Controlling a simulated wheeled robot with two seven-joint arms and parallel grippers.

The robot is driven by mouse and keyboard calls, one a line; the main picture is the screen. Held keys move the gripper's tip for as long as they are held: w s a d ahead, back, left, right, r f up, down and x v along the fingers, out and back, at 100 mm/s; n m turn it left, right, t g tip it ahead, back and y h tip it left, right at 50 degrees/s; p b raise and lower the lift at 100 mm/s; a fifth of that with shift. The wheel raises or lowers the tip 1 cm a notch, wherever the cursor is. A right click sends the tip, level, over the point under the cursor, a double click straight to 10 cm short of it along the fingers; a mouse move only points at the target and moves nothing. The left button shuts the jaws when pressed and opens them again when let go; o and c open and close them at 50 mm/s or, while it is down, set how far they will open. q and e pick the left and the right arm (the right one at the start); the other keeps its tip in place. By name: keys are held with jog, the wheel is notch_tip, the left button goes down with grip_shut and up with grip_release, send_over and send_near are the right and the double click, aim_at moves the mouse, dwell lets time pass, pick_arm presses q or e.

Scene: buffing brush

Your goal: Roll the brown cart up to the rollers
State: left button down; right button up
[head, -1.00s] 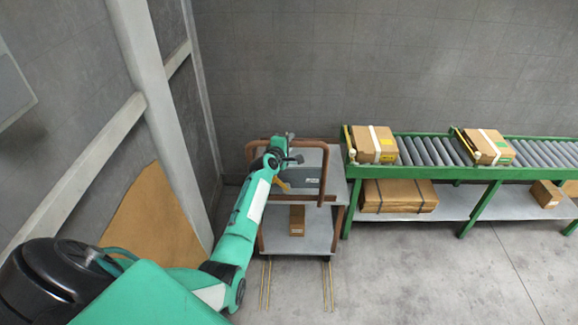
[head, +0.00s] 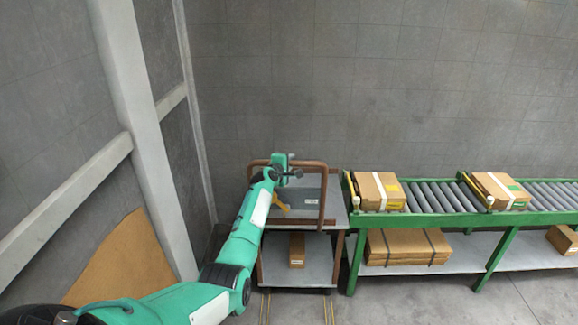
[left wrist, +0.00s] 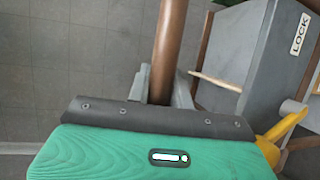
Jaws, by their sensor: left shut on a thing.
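The brown cart (head: 325,262) stands at the left end of the green roller conveyor (head: 437,219). It has a brown tube frame and two grey shelves. Its right side is close against the conveyor's end; I cannot tell whether they touch. My left gripper (head: 281,166) is shut on the cart's brown top bar. In the left wrist view the gripper (left wrist: 160,92) sits around the brown bar (left wrist: 168,45). My right gripper is not in view.
A grey case (head: 308,203) sits on the cart's top shelf and a small carton (head: 297,249) on the lower one. Cartons (head: 379,191) lie on the rollers and a flat one (head: 408,246) below. Walls stand behind and left, with a pale post (head: 140,130). Bare floor shows at front right.

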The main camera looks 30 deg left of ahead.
pick_arm(q)
jog(key=shift+a+r, duration=0.1)
jog(key=shift+r, duration=0.2)
